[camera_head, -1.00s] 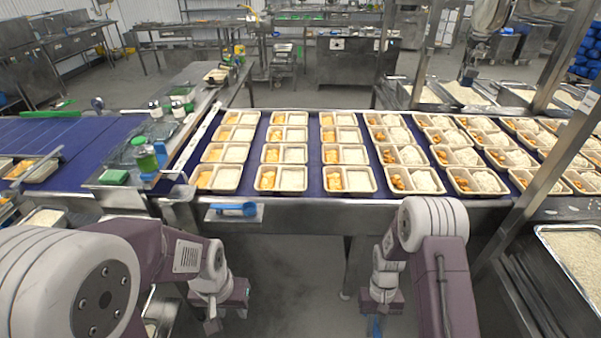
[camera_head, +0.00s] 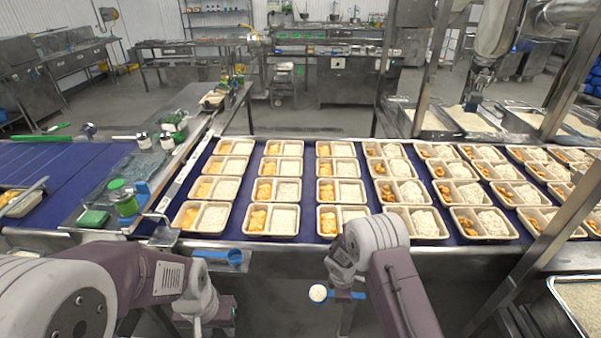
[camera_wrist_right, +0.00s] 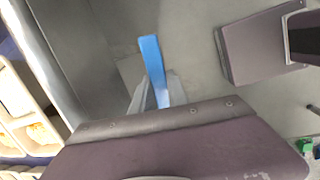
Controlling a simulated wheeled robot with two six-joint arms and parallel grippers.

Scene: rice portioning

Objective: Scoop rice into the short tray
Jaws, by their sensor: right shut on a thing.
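My right gripper (camera_head: 347,284) is shut on the blue handle of a scoop (camera_head: 318,294) in front of the belt's near edge. The scoop's round bowl holds white rice. In the right wrist view the blue handle (camera_wrist_right: 152,62) stands between the fingers; the bowl is not seen there. Two-compartment trays (camera_head: 270,236) stand in rows on the belt, with orange food on the left and rice on the right. Rice looks flatter in the left columns than in the mounded right ones. My left gripper (camera_head: 205,328) hangs low at the bottom; its fingers are unclear.
A metal bin of rice (camera_head: 566,303) stands at the lower right. A slanted metal post (camera_head: 540,255) rises near it.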

